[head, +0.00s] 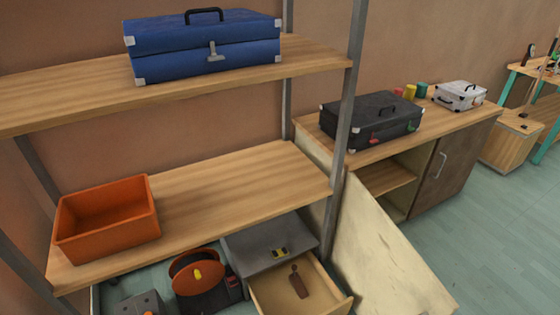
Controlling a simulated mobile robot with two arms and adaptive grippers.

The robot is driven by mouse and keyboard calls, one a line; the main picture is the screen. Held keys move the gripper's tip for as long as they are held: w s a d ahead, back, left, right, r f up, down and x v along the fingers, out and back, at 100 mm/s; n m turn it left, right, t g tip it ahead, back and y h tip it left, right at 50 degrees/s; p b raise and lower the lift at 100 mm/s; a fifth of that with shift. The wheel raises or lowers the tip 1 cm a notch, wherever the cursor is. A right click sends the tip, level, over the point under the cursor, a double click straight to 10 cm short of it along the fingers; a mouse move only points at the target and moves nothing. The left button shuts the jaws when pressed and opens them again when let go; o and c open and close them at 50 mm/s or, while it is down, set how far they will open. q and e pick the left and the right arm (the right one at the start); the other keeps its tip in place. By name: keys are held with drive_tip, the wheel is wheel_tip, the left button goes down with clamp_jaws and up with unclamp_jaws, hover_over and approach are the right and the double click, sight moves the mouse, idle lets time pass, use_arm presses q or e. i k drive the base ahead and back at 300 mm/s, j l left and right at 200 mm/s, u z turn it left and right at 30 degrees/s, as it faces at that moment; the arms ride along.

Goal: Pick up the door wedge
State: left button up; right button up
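No piece is plainly a door wedge from this distance. A small brown piece (299,284), narrow at its far end and wider at its near end, lies in the open wooden drawer (335,303) at the bottom. A small yellow and black piece (279,253) lies on the grey cabinet top (255,242) just behind the drawer. Either could be the wedge; I cannot tell which. Neither of my grippers is in view.
A shelf rack holds an orange bin (108,220) and a blue case (204,45). An orange cable reel (198,275) stands left of the drawer. A dark case (372,120) sits on a cabinet. Floor is clear at right.

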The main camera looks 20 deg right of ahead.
sight(296, 281)
drive_tip(key=k+z, duration=0.4)
drive_tip(key=k+l+z, duration=0.2)
drive_tip(key=z, duration=0.2)
